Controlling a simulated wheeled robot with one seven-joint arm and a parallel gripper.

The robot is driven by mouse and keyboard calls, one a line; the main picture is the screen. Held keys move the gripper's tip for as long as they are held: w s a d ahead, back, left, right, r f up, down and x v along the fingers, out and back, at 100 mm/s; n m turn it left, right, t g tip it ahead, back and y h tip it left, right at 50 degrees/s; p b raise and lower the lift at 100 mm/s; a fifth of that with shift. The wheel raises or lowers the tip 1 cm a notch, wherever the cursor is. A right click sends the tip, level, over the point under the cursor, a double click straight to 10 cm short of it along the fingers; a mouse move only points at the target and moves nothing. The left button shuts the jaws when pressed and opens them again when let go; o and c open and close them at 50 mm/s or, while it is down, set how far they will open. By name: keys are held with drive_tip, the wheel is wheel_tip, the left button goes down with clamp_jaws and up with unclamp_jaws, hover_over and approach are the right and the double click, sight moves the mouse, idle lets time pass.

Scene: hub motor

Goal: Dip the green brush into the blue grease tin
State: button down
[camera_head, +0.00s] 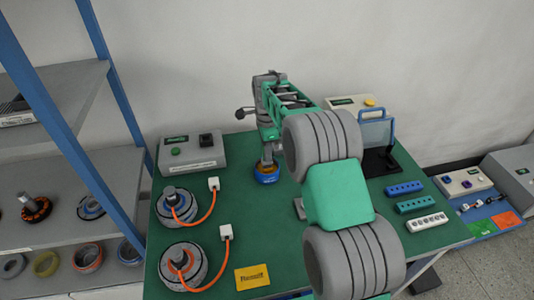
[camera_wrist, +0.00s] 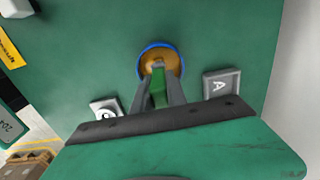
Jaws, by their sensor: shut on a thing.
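The blue grease tin (camera_head: 266,177) stands on the green table, below my gripper (camera_head: 268,158). In the wrist view the tin (camera_wrist: 176,51) shows a blue rim around brown-orange grease. My gripper (camera_wrist: 158,78) is shut on the green brush (camera_wrist: 159,98), whose green handle shows between the grey fingers. The brush points down at the tin, and its end overlaps the grease in the wrist view. Whether the bristles touch the grease cannot be told, as the fingers hide part of them. In the head view the fingers hide the brush.
Two grey plates (camera_wrist: 222,85) (camera_wrist: 106,107) with markings lie near the tin. Two motor hubs (camera_head: 176,207) (camera_head: 183,266) with orange cables stand at the left. A yellow sign (camera_head: 252,277) lies in front. Blue, teal and white blocks (camera_head: 404,188) (camera_head: 415,204) (camera_head: 427,222) sit at the right. A grey control box (camera_head: 192,155) stands behind.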

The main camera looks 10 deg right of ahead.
drive_tip(key=shift+r+p, duration=1.8)
drive_tip(key=shift+r, duration=1.3)
drive_tip(key=shift+f, duration=0.1)
drive_tip(key=shift+d, duration=0.1)
